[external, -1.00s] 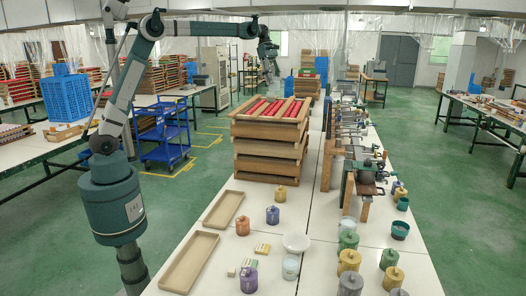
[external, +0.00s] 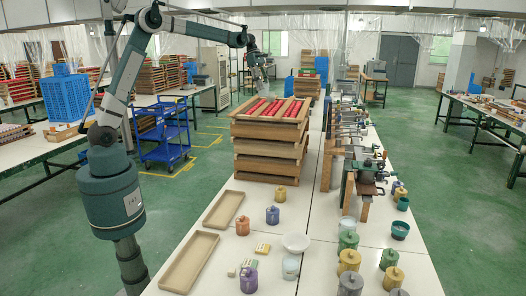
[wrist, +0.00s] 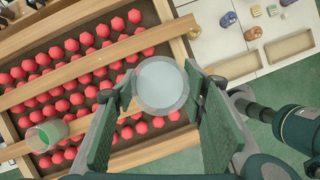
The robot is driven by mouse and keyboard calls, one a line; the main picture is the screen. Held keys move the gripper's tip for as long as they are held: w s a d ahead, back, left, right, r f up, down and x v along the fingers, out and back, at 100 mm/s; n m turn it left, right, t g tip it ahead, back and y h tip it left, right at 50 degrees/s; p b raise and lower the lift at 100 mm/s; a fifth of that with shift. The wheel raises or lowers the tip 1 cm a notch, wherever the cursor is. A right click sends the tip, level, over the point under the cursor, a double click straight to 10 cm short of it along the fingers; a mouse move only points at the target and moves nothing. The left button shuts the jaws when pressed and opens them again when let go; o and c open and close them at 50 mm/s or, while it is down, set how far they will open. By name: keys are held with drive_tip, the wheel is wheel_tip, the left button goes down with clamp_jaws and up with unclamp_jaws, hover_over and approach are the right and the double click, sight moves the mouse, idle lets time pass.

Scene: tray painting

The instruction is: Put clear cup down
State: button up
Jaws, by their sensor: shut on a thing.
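The clear cup (wrist: 161,85) is seen from above in the wrist view, round and translucent. My gripper (wrist: 160,77) is shut on it, with one green finger pad on each side. The cup is in front of a tray of red pieces (wrist: 85,75) in that view; its height above the tray is hard to judge. In the external view my gripper (external: 257,62) is small, beyond the stack of wooden trays (external: 268,152), and the cup cannot be made out there.
A cup with green contents (wrist: 46,136) shows at the left of the wrist view. On the table are a white bowl (external: 296,242), a light blue jar (external: 291,267), several coloured lidded pots and two shallow trays (external: 188,262). A row of clamps (external: 350,150) runs along the right.

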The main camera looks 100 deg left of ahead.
sight(263, 93)
idle(0.3)
drive_tip(key=shift+f+p, duration=0.5)
drive_tip(key=shift+f, duration=2.4)
drive_tip(key=shift+s+f+p, duration=0.1)
drive_tip(key=shift+f+p, duration=0.3)
drive_tip(key=shift+f, duration=1.65)
drive_tip(key=shift+f, duration=0.15)
drive_tip(key=o, duration=1)
drive_tip(key=shift+r, duration=0.2)
drive_tip(key=b+v, duration=0.1)
drive_tip(key=v, duration=1.1)
drive_tip(key=shift+b, duration=0.35)
